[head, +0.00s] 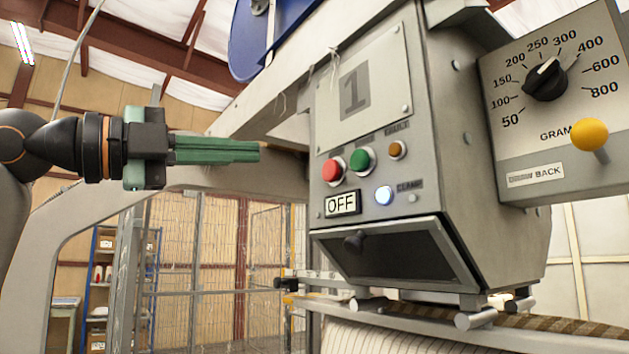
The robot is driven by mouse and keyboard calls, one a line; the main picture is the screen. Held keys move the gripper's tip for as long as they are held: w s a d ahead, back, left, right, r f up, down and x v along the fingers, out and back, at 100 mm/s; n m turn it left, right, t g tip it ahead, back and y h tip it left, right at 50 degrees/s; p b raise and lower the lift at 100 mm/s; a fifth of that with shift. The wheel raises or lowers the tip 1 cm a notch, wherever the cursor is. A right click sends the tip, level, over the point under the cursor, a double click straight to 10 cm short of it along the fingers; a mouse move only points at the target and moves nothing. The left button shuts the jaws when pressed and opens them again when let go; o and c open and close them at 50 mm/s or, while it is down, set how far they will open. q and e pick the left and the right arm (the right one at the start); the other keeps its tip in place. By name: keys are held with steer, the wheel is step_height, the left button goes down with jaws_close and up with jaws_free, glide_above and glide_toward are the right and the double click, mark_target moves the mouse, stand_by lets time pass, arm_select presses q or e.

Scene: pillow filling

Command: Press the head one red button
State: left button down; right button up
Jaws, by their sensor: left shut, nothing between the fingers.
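The red button (333,169) is on the front panel of the grey machine head (385,75) marked "1". A green button (361,160) is just right of it, and an "OFF" display (342,203) is below it. My left gripper (258,152) comes in from the left and points right at the panel. Its green fingers are shut with nothing between them. In the picture the fingertips are left of the red button and slightly higher, with a visible gap. My right gripper is not in view.
A lit clamp button (384,195) and a small amber lamp (398,149) are on the same panel. A dark hatch (378,252) juts out below. To the right are a gram dial (545,79) and a yellow knob (589,134). A wire fence (220,260) stands behind.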

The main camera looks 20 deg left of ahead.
arm_select(q)
steer(key=shift+w+a+f+n+t+y, duration=0.25)
steer(key=shift+a+n+y, duration=0.2)
steer(key=shift+a, duration=0.15)
steer(key=shift+w+a+f+n+t+y, duration=0.15)
steer(key=shift+a+n+t+y, duration=0.1)
steer(key=shift+a+n+y, duration=0.25)
steer(key=p, duration=0.4)
glide_toward(328, 172)
steer(key=x, duration=0.7)
